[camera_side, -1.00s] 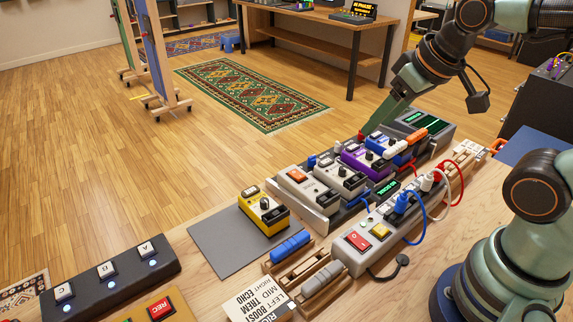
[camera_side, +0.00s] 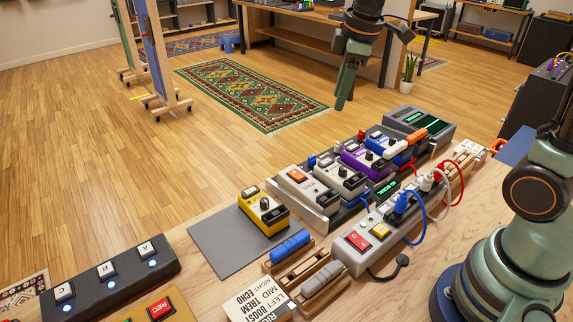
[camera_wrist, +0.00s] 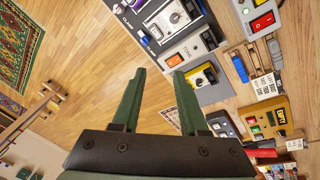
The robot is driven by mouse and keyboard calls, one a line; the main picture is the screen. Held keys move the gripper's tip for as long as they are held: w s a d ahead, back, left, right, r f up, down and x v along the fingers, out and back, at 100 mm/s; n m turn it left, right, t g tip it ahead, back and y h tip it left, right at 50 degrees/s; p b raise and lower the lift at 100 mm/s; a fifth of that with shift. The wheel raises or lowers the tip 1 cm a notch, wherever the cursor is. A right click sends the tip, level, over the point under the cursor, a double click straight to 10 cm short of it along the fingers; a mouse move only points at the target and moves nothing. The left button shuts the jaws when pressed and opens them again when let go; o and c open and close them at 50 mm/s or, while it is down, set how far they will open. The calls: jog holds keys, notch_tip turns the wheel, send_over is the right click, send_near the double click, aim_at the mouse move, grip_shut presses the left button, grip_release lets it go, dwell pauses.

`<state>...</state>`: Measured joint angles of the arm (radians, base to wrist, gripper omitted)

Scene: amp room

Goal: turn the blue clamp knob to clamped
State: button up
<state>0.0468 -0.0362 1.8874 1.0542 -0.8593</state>
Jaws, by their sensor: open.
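A small blue knob (camera_side: 312,161) sits at the far-left edge of the grey pedalboard (camera_side: 318,222) in the side view; I take it for the clamp knob. It also shows in the wrist view as a blue knob (camera_wrist: 144,40) on the dark board edge, beside small lettering. Its exact turn is too small to read. My gripper (camera_side: 342,106) hangs fingers-down beyond the board, apart from everything. In the wrist view my gripper (camera_wrist: 160,74) has its two green fingers spread, with nothing between them.
Several pedals stand on the board, including a purple one (camera_side: 362,158). A small red knob (camera_side: 361,134) is at the board's far edge. A yellow pedal (camera_side: 264,209) stands on a grey mat (camera_side: 222,250). Blue, white and red cables arch at the right. The rug side is open floor.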

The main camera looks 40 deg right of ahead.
jog(key=w+d+f+n+g, duration=0.1)
jog(key=w+f+n+g, duration=0.1)
jog(key=w+f+n, duration=0.35)
jog(key=n, duration=0.3)
send_near(312, 156)
jog(key=shift+g, duration=0.4)
jog(key=f, duration=0.9)
jog(key=shift+w+d+f, duration=0.1)
jog(key=shift+w, duration=0.2)
grip_shut()
